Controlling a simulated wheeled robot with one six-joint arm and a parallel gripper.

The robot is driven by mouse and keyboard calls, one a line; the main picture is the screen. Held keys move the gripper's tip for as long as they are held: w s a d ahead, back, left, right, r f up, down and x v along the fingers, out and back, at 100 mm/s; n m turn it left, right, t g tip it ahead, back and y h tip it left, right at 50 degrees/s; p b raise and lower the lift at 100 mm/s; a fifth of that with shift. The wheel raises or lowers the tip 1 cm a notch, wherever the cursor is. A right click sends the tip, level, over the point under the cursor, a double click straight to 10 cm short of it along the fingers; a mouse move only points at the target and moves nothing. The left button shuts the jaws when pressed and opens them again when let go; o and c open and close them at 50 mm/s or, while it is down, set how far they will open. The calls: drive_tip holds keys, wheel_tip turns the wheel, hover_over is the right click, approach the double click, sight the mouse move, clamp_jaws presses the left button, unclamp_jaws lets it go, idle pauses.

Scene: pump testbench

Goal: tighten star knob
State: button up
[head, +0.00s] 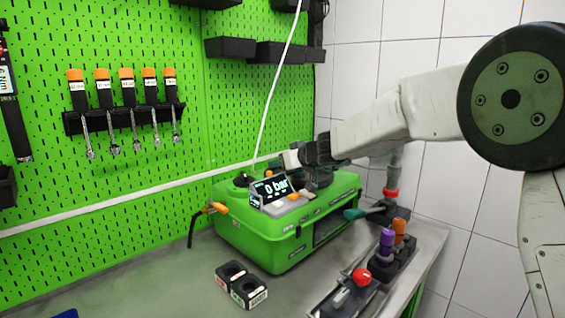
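A green pump case (262,240) stands on the grey bench. On its top is a display (271,188) reading "0 bar". A dark round fitting (243,180) sits at the top left of the case. I cannot make out a star knob for certain; it may be hidden by my gripper or the display. My arm reaches in from the right, and my gripper (293,160) is just above the case top, behind the display. Its fingertips are too small and covered to tell whether they are open or hold anything.
A black two-hole block (241,285) lies in front of the case. A red-topped part (361,277) and purple (387,238) and orange (399,227) pieces stand in dark holders at right. Orange-capped tools (127,95) hang on the green pegboard. A white hose (277,80) hangs to the case.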

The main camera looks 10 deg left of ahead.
drive_tip(key=v, duration=0.7)
drive_tip(key=shift+d+r, duration=0.1)
drive_tip(key=shift+n+g+y, duration=0.5)
drive_tip(key=shift+n, duration=0.3)
drive_tip(key=w+d, duration=0.1)
drive_tip(key=w+d+f, duration=0.1)
drive_tip(key=w, duration=0.1)
drive_tip(key=w+d, duration=0.1)
drive_tip(key=w, duration=0.1)
drive_tip(key=shift+d+f, duration=0.15)
drive_tip(key=shift+f, duration=0.15)
drive_tip(key=shift+r+n+g+y, duration=0.2)
drive_tip(key=shift+n+g+y, duration=0.2)
drive_tip(key=shift+n+g, duration=0.2)
drive_tip(key=s+n+g, duration=0.1)
drive_tip(key=s+a+r+n+g+y, duration=0.1)
drive_tip(key=shift+s+a+g, duration=0.15)
drive_tip(key=shift+a+g, duration=0.15)
drive_tip(key=shift+g, duration=0.1)
drive_tip(key=x, duration=0.7)
drive_tip(key=shift+a, duration=0.35)
drive_tip(key=c, duration=1)
